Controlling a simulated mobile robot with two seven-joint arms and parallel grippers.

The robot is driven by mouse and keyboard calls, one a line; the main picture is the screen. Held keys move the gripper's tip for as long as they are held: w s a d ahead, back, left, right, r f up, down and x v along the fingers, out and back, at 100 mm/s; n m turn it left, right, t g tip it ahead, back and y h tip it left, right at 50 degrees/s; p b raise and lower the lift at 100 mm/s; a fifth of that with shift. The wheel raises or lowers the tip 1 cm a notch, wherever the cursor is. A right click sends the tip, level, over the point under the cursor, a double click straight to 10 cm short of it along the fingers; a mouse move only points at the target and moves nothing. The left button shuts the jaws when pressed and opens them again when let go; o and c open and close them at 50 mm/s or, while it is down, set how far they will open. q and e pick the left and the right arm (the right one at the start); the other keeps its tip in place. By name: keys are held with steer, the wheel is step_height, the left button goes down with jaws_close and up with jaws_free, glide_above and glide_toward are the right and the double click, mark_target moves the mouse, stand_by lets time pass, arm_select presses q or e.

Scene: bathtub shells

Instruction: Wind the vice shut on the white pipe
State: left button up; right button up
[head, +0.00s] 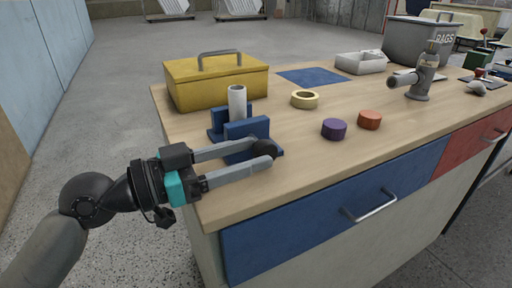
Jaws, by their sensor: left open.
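The blue vice (246,129) stands on the workbench near its left front corner. The white pipe (237,102) stands upright between the vice's two blue jaws; I cannot tell whether both jaws touch it. A dark round knob (265,150) is at the vice's front. My left gripper (267,153) reaches in from the left, its two fingers apart, with the tips beside the dark knob. The knob lies about between the fingertips; contact is not clear. The fingers hide part of the vice's base. My right gripper is not in view.
A yellow toolbox (216,82) stands close behind the vice. A tape roll (305,100), a purple cylinder (334,129) and an orange one (369,120) lie to the right.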

arm_select(q)
steer(key=shift+x, duration=0.9)
steer(key=shift+c, duration=0.3)
steer(key=shift+d+f, duration=0.1)
jaws_close()
steer(key=shift+s, duration=0.1)
